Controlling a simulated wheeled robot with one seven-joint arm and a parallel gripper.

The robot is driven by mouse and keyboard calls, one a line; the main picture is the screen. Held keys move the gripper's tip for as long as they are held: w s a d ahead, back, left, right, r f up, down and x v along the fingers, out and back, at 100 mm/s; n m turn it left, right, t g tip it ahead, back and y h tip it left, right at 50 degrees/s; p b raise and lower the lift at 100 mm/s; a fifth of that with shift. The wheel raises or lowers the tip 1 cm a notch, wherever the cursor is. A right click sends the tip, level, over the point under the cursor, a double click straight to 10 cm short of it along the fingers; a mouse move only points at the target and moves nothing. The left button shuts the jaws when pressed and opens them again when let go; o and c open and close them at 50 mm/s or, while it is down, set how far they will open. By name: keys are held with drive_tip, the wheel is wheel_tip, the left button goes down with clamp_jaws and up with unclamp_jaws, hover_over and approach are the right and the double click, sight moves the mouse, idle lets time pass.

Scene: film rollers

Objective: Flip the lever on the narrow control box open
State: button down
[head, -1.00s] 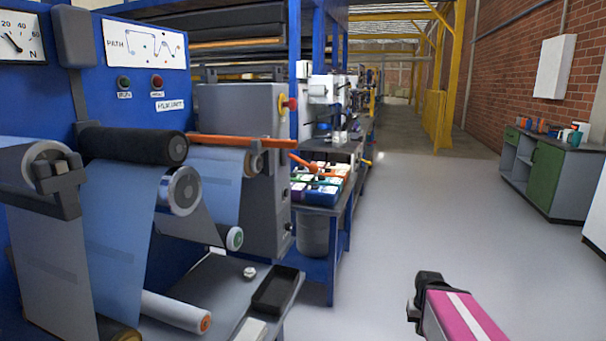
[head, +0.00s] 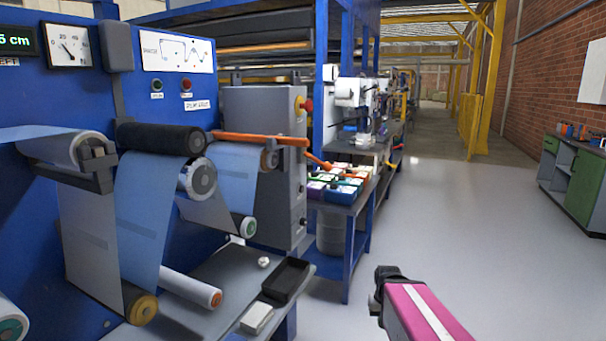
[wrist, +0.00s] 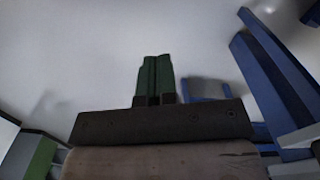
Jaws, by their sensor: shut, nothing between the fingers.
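A tall, narrow grey box (head: 288,180) stands at the right end of the blue film machine in the head view. It has a red knob on a yellow base (head: 305,106) near its top. A long orange lever (head: 255,139) lies nearly level across its front, and a shorter orange bar (head: 317,161) slants down to the right of it. I cannot tell which of these belongs to the box. My gripper shows in the wrist view as two green fingers (wrist: 154,75) pressed together, shut and empty, over pale floor. My pink arm is at the lower right of the head view, apart from the box.
Film rollers (head: 160,139) and hanging blue film fill the left side. A black tray (head: 286,279) sits on the grey shelf below. A blue bench (head: 350,205) with coloured bins stands behind the box. Open floor (head: 460,240) lies to the right.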

drive_tip(key=w+r+n+t+h, duration=0.3)
drive_tip(key=w+r+n+h, duration=0.35)
drive_tip(key=w, duration=0.55)
drive_tip(key=n+t+h, duration=0.8)
drive_tip(key=n+t, duration=0.8)
drive_tip(key=n, duration=0.1)
approach(319, 162)
wheel_tip(319, 162, down, 3)
drive_tip(key=a, duration=0.1)
drive_tip(key=shift+s+f+m, duration=0.25)
drive_tip(key=shift+s+f, duration=0.05)
drive_tip(key=shift+s, duration=0.15)
drive_tip(key=x, duration=1)
